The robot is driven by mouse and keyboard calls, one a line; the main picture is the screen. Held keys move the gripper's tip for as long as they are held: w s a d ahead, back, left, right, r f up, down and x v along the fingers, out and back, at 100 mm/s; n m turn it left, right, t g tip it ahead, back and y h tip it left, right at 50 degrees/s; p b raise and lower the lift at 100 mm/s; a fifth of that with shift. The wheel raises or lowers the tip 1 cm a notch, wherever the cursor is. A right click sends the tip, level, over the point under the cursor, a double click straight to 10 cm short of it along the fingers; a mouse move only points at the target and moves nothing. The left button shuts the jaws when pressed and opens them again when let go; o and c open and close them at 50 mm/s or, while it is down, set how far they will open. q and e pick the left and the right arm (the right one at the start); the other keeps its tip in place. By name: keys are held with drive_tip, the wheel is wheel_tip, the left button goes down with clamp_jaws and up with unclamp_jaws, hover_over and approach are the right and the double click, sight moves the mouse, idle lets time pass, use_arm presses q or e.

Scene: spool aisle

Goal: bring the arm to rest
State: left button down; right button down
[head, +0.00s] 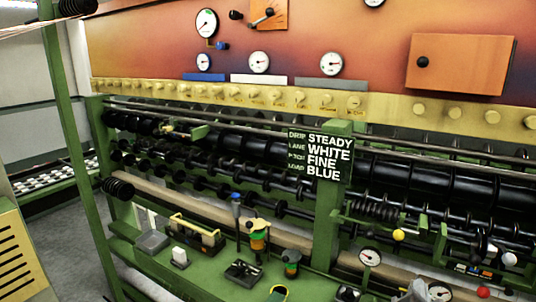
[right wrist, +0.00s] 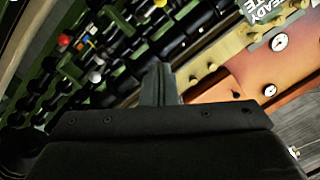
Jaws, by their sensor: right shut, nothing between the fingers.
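My right gripper (right wrist: 157,72) shows in the right wrist view, at the middle of the picture. Its two fingers are together, with nothing between them. It points toward the machine, with dark rollers and an orange panel behind it; I cannot tell the distance, and no contact shows. In the head view I cannot make out the right gripper clearly. My left gripper is in neither view.
A green-framed machine with black rollers (head: 420,180) fills the head view. A sign (head: 330,157) reads STEADY, WHITE, FINE, BLUE. A green shelf (head: 205,270) carries small fittings. An orange box (head: 460,65) and several gauges are on the back panel. Grey floor shows at left.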

wheel_tip(320, 180, down, 18)
drive_tip(key=w+a+n+g+y+b, duration=0.2)
drive_tip(key=w+n+y, duration=0.1)
drive_tip(key=n, duration=0.2)
drive_tip(key=s+f+n+g+y+b, duration=0.1)
drive_tip(key=s+f+n+g, duration=0.15)
drive_tip(key=f, duration=0.95)
drive_tip(key=s+f+n+g+y+b, duration=0.15)
drive_tip(key=s+f, duration=0.25)
drive_tip(key=f, duration=0.7)
drive_tip(key=s+d+f+n+g+b, duration=0.15)
drive_tip(key=s+f+g, duration=0.45)
drive_tip(key=s+f, duration=2.05)
drive_tip(key=s+f+n+g+b, duration=0.1)
drive_tip(key=s+f, duration=0.2)
drive_tip(key=s, duration=0.8)
drive_tip(key=shift+s+d+g+y, duration=0.35)
drive_tip(key=shift+s+g+y, duration=0.05)
drive_tip(key=shift+y, duration=0.05)
